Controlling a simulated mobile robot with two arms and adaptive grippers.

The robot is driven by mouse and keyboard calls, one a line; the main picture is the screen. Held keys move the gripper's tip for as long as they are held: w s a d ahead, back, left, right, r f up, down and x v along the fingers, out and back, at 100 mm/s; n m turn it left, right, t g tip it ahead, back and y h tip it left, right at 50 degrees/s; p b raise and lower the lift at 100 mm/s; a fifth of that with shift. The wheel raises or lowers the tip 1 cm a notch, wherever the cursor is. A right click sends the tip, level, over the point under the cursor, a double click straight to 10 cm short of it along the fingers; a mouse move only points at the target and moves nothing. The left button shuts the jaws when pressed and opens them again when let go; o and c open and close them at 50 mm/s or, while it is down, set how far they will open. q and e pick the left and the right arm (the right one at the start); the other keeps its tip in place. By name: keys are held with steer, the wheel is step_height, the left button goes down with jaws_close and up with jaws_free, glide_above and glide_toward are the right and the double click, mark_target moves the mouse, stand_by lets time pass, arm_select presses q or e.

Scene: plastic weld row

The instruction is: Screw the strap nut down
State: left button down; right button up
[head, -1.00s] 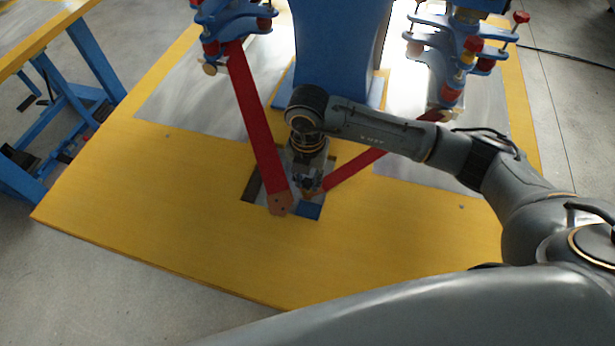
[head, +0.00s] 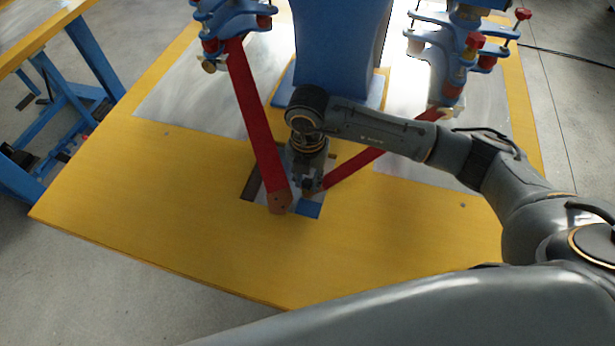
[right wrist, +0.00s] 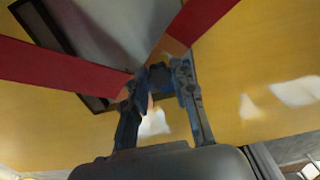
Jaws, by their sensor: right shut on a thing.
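Two red straps run down from the blue clamps and converge at a plate on the yellow table: the left strap (head: 258,125) ends in a copper-coloured tip (head: 279,201), and the right strap (head: 356,167) passes behind my right gripper. My right gripper (head: 308,188) points down between the strap ends. In the right wrist view, its fingers (right wrist: 161,82) are shut on a small dark blue-grey piece (right wrist: 160,77), apparently the strap nut, close to the copper strap ends (right wrist: 171,47). The nut's seat and thread are hidden. My left gripper is out of view.
A blue column (head: 340,50) stands behind the gripper. Blue clamps with red knobs (head: 232,22) hang on both sides above the yellow table (head: 150,215). A blue patch (head: 310,208) lies beside the left strap tip. The table's front is clear.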

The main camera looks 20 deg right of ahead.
steer(key=shift+f+b, duration=0.35)
steer(key=shift+f, duration=0.05)
stand_by(0.7)
steer(key=m+p, duration=0.2)
steer(key=m, duration=0.1)
steer(key=shift+r, duration=0.2)
steer(key=m+p, duration=0.8)
steer(key=m, duration=0.7)
steer(key=shift+s, duration=0.1)
steer(key=shift+m+p, duration=0.5)
steer(key=shift+p, duration=0.05)
steer(key=shift+f+m, duration=0.2)
steer(key=shift+m, duration=0.1)
